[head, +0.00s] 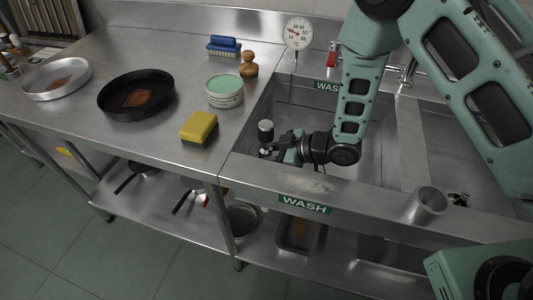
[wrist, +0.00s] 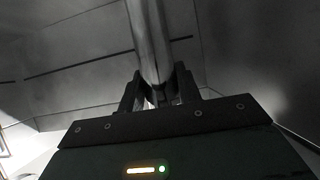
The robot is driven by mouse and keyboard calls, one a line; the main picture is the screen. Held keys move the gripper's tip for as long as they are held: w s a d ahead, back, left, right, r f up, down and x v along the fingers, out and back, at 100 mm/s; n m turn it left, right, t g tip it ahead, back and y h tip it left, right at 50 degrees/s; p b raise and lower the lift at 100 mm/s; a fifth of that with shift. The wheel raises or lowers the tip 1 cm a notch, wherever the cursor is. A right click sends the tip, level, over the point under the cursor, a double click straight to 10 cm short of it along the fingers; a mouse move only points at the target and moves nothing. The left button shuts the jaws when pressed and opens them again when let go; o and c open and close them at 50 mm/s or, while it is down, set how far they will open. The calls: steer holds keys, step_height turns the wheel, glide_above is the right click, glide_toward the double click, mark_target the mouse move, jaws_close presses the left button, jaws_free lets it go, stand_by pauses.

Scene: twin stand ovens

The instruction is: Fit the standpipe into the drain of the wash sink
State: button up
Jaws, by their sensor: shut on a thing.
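The standpipe (head: 265,130), a grey metal tube, stands roughly upright in the wash sink (head: 300,103), near the left wall of the basin. My gripper (head: 272,150) reaches into this basin from the right and is shut on the tube. In the wrist view the standpipe (wrist: 149,40) runs up out of frame from between the two fingers (wrist: 158,96). Its lower end is hidden in the head view. The drain of the wash sink does not show in either view, so I cannot tell how the tube sits relative to it.
A metal cylinder (head: 428,203) stands on the sink's front rim at the right. A yellow sponge (head: 199,128), a green-topped tin (head: 225,91), a wooden-handled brush (head: 249,66) and a dark pan (head: 137,95) sit on the left counter. A dial thermometer (head: 298,34) stands behind the basin.

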steer(key=shift+f, duration=0.15)
steer(key=o, duration=1.1)
